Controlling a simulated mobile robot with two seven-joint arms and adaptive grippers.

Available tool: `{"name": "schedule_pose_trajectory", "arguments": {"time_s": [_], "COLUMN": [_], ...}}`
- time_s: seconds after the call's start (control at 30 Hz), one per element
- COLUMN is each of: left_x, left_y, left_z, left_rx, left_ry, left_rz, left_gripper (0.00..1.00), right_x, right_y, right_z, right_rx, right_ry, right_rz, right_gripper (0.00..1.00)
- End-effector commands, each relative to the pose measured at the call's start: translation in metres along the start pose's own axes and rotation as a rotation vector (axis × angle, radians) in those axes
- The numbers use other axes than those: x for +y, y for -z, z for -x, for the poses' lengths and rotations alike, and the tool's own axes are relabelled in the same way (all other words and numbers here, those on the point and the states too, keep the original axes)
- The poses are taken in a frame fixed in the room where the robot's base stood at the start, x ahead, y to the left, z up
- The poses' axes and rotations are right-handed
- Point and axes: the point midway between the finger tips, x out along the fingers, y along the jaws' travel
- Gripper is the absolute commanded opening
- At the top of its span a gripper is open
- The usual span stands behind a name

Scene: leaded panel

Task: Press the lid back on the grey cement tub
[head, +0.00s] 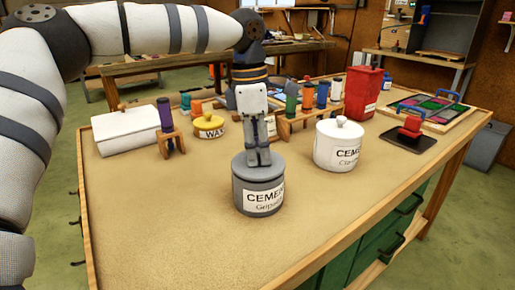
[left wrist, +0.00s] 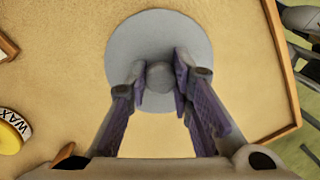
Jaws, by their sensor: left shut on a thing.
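The grey cement tub (head: 242,199) stands upright on the worktable, its label facing the front right. Its grey round lid (head: 240,167) lies level over the tub's mouth; I cannot tell whether it is fully seated. My left gripper (head: 259,160) points straight down over the tub. In the left wrist view the gripper (left wrist: 160,80) is shut on the lid's knob (left wrist: 159,76), with the grey lid (left wrist: 150,30) spread out around it. The lid hides the inside of the tub. My right gripper is not in view.
A white cement tub (head: 327,158) stands to the right. A yellow wax tub (head: 208,131), a white box (head: 125,136) and a wooden rack with coloured tubes (head: 300,121) stand behind. A red container (head: 362,95) is further back. The table's front left is clear.

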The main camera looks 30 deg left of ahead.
Motion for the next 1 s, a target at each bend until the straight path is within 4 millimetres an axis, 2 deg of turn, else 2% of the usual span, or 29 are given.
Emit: {"name": "schedule_pose_trajectory", "arguments": {"time_s": [0.17,0.2,0.3,1.0], "left_x": [0.0001,0.0001,0.0001,0.0001], "left_y": [0.0000,0.0000,0.0000,0.0003], "left_z": [-0.0009,-0.0009,-0.0009,-0.0026], "left_rx": [0.001,0.001,0.001,0.001], "left_ry": [0.001,0.001,0.001,0.002], "left_rz": [0.000,0.000,0.000,0.000], "left_gripper": [0.00,0.25,0.44,0.44], "right_x": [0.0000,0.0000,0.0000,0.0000], "right_y": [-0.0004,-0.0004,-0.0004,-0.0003], "right_z": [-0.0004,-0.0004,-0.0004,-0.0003], "right_rx": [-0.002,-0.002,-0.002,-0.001], "right_ry": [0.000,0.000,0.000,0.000], "right_rz": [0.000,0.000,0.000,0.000], "right_gripper": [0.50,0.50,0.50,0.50]}}
